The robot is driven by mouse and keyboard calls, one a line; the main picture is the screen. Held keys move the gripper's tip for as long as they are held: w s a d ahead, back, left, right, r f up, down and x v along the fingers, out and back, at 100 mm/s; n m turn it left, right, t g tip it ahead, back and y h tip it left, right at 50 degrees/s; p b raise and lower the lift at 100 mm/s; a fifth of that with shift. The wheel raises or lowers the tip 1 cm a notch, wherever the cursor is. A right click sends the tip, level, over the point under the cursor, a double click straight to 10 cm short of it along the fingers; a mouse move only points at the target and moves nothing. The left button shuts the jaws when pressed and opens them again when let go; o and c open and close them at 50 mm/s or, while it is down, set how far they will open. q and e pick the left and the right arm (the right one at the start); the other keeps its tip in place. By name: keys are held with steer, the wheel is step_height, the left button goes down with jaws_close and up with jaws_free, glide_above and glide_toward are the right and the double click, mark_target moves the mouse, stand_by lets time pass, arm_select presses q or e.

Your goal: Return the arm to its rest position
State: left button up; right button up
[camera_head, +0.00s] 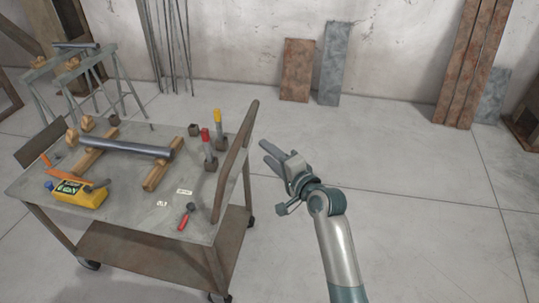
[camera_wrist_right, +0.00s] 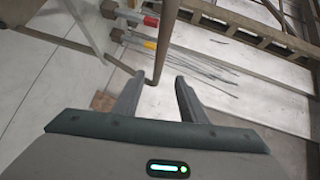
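My right gripper (camera_head: 271,154) is over the open floor, just to the right of the cart (camera_head: 128,204) and apart from it. Its two fingers are spread with nothing between them. In the right wrist view the gripper (camera_wrist_right: 160,84) also shows open and empty, with the cart's handle bar beyond the fingertips. My right arm (camera_head: 336,250) reaches up from the bottom of the head view. My left gripper is not in view.
On the cart are a metal pipe (camera_head: 124,147) on wooden blocks, a yellow device (camera_head: 78,194), and red- and yellow-topped tools (camera_head: 206,140). The cart's handle (camera_head: 235,163) stands close left of my gripper. Floor (camera_head: 420,200) to the right is clear. Panels (camera_head: 330,65) lean on the wall.

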stand_by(0.3)
steer(key=s+d+f+n+g+h, duration=0.1)
steer(key=s+d+f+g+h, duration=0.15)
steer(key=f, duration=1.05)
steer(key=s+d+f+n+g+h, duration=0.1)
steer(key=s+f, duration=0.2)
steer(key=f, duration=1)
steer(key=s+d+f+n+g+h, duration=0.1)
steer(key=s+d+f+n+g, duration=0.15)
steer(key=s+f, duration=0.65)
steer(key=s+d+f+n+g+h, duration=0.1)
steer(key=s+d+f, duration=0.3)
steer(key=f, duration=0.8)
steer(key=s+d+f+n+g+h, duration=0.1)
steer(key=s+d+f+n+g, duration=0.1)
steer(key=s+f, duration=0.7)
steer(key=s+d+f+n+g, duration=0.1)
steer(key=s+d+f+n, duration=0.15)
steer(key=s+f, duration=0.75)
steer(key=s+d+n+g, duration=0.1)
steer(key=s+d, duration=0.2)
steer(key=s, duration=1)
steer(key=s+d+f+n+g+h, duration=0.1)
steer(key=s+d+n+g, duration=0.1)
steer(key=s, duration=1.1)
steer(key=shift+d+f, duration=0.2)
steer(key=shift+d, duration=0.35)
steer(key=shift+h, duration=0.25)
